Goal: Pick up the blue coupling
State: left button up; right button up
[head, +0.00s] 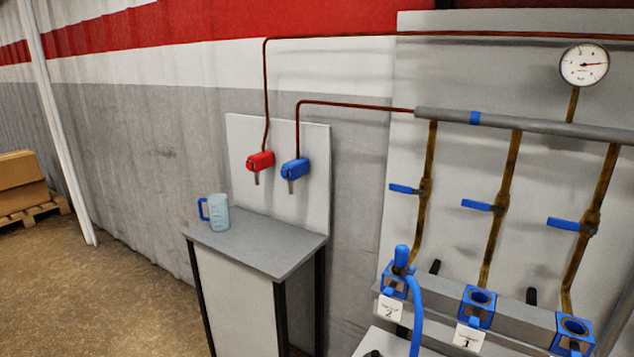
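A blue coupling (402,257) stands upright at the lower right of the head view. It is at the leftmost blue square socket (387,279); I cannot tell whether it is seated in it or just in front of it. A blue hose (417,310) curves from the coupling down past the bottom edge of the view. Neither of my grippers shows in this view.
Two more blue sockets, the middle (480,298) and the right (574,327), sit on the grey rail. Pipes with blue valve levers (478,205) rise behind. A jug (218,213) stands on a grey-topped cabinet (262,249), below red (260,161) and blue (294,168) taps.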

aim_at(402, 251)
jog(key=z, duration=3.05)
jog(key=k+j+u, duration=0.1)
jog(key=u, duration=2.3)
jog(key=i+l+u, duration=0.3)
jog(key=i+l, duration=0.2)
jog(key=l, duration=0.25)
